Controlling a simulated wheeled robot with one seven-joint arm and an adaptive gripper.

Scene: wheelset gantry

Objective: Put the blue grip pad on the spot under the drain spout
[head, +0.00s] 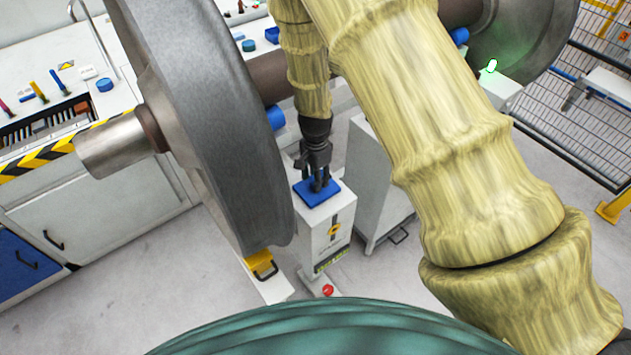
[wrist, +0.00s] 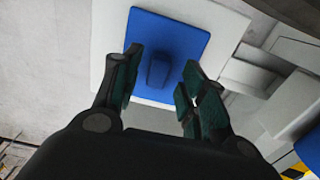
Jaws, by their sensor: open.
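A blue grip pad (head: 308,195) lies flat on top of a white pedestal (head: 325,235) in the head view. In the wrist view the pad (wrist: 182,35) is a blue rectangle with a raised blue block at its middle. My gripper (head: 319,184) points down right over the pad. In the wrist view my gripper (wrist: 162,68) is open, with one finger on each side of the raised block and gaps visible. I cannot tell how far down the fingertips reach around the block. I cannot make out the drain spout or the spot under it for certain.
A large steel wheel (head: 200,110) stands close left of the pedestal, with its axle running behind my arm. A white cabinet (head: 375,180) stands right of the pedestal. A workbench (head: 110,190) with small tools is at the left. A mesh fence (head: 580,130) is at the right.

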